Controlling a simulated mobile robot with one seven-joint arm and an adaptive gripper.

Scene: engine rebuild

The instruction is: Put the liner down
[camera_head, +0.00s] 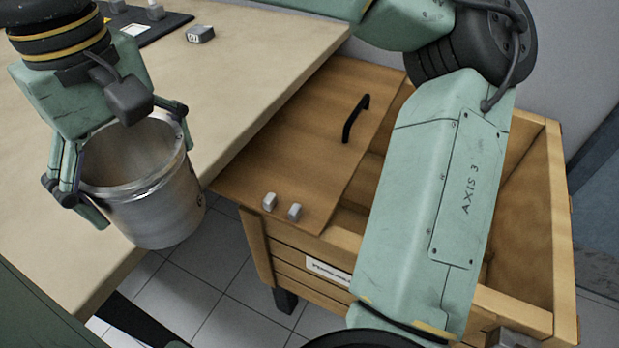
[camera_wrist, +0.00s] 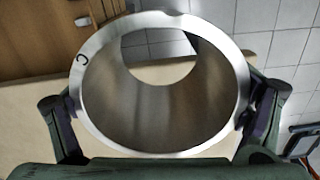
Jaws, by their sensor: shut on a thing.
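The liner (camera_head: 155,205) is a silver metal cylinder, open at the top, at the left in the head view. My gripper (camera_head: 120,160) is shut on it, with a finger on each side of its upper part. The liner looks upright or slightly tilted and overlaps the edge of the table in the picture.
The beige table (camera_head: 250,70) has clear room around its middle. A small grey block (camera_head: 200,34) and a dark mat (camera_head: 150,27) lie at its back. A wooden crate (camera_head: 557,220) stands to the right, with a lid (camera_head: 320,130) carrying a black handle. Tiled floor lies between.

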